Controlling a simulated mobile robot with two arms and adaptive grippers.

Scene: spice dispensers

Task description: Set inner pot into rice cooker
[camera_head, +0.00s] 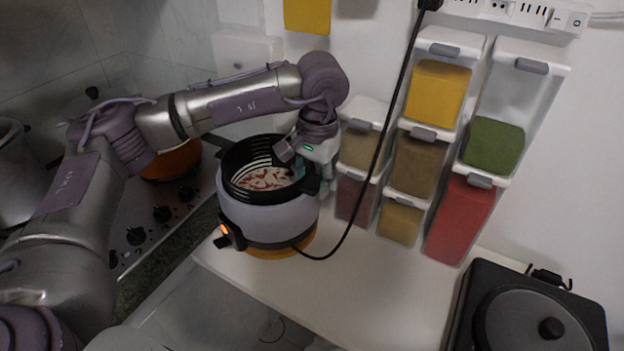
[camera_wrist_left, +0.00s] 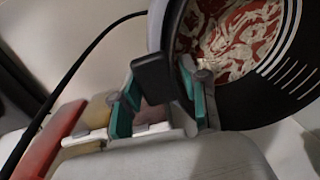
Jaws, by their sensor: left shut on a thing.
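The rice cooker (camera_head: 268,220) is a pale grey round body with an orange-lit switch at its front left, standing at the left end of the white counter. The black inner pot (camera_head: 237,158) sits at the cooker's mouth, its rim above the body; I cannot tell how deep it rests. It holds red and white food, and its inner wall (camera_wrist_left: 291,60) has pale marks. My left gripper (camera_head: 300,172) is at the pot's right rim, shut on its black handle (camera_wrist_left: 152,75). The gripper's teal finger pads show in the left wrist view (camera_wrist_left: 160,100). My right gripper is out of view.
Stacked spice dispensers (camera_head: 415,165) stand right of the cooker against the wall. A black cord (camera_head: 378,150) runs from the power strip (camera_head: 515,12) to the cooker. A black lidded appliance (camera_head: 530,325) is at lower right. A stove (camera_head: 150,225) is at left. The counter's front middle is clear.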

